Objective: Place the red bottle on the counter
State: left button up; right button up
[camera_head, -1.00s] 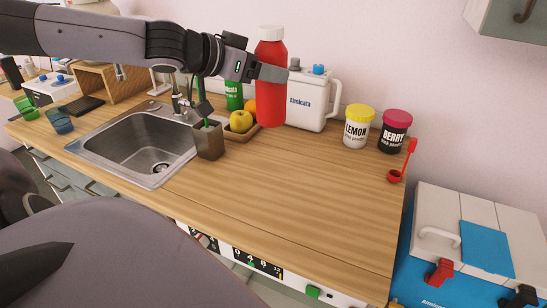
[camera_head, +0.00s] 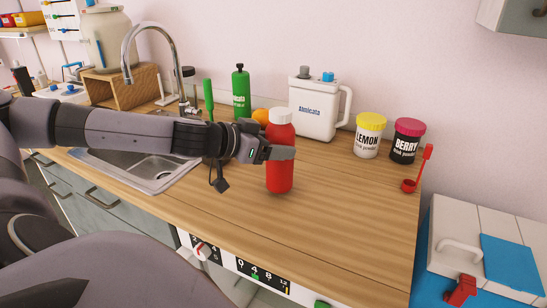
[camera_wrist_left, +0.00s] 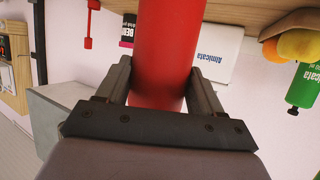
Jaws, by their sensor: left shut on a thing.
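The red bottle (camera_head: 280,170) with a white cap stands upright in the head view, in front of the white jug. My left gripper (camera_head: 282,153) is shut on it from the left, at its upper body. In the left wrist view the red bottle (camera_wrist_left: 163,55) fills the space between the two fingers of my left gripper (camera_wrist_left: 163,92). The wooden counter (camera_head: 330,215) lies beneath it. The bottle's base appears at or just above the counter surface; I cannot tell whether it touches. My right gripper is not in view.
A white jug (camera_head: 316,108), lemon tub (camera_head: 369,137) and berry tub (camera_head: 406,142) stand along the wall. A red scoop (camera_head: 410,184) lies near the counter's right edge. A sink (camera_head: 140,172) is at left, partly behind my arm. The front right counter is clear.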

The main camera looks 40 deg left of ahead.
pick_arm(q)
jog(key=shift+f, duration=0.6)
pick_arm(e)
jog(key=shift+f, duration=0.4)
pick_arm(q)
jog(key=shift+f+b, duration=0.2)
jog(key=shift+b, duration=0.15)
jog(key=o, duration=1.4)
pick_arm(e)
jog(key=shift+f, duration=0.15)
pick_arm(q)
jog(key=b+v, duration=0.3)
jog(key=v, duration=0.9)
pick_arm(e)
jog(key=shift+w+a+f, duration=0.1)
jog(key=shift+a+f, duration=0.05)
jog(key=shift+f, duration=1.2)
